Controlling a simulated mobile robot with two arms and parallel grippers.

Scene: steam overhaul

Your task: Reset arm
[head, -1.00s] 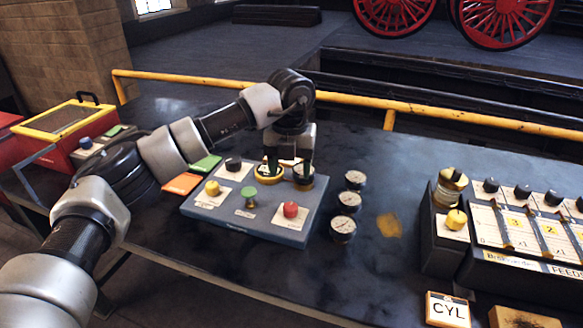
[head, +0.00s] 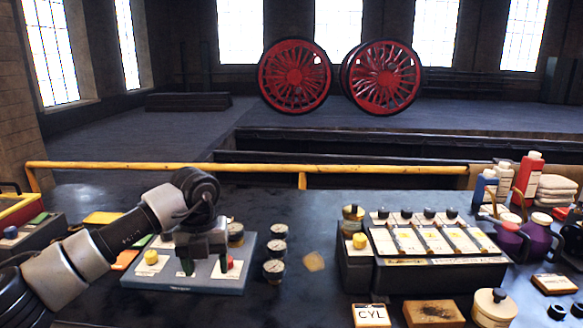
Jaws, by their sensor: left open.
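My left arm comes in from the left, and my left gripper (head: 205,265) hangs pointing down over the front part of the blue-grey control box (head: 178,285). Its fingers are apart with nothing visible between them. A yellow button (head: 151,257) shows left of the gripper. A red button (head: 227,263) shows at the right finger; I cannot tell whether they touch. My right gripper is out of view.
Several small gauges (head: 275,247) stand right of the box. A lever bank (head: 440,275), a CYL block (head: 371,315), a cream pot (head: 493,306), purple jugs (head: 535,240) and bottles (head: 528,180) fill the right. A yellow rail (head: 260,170) runs behind the table.

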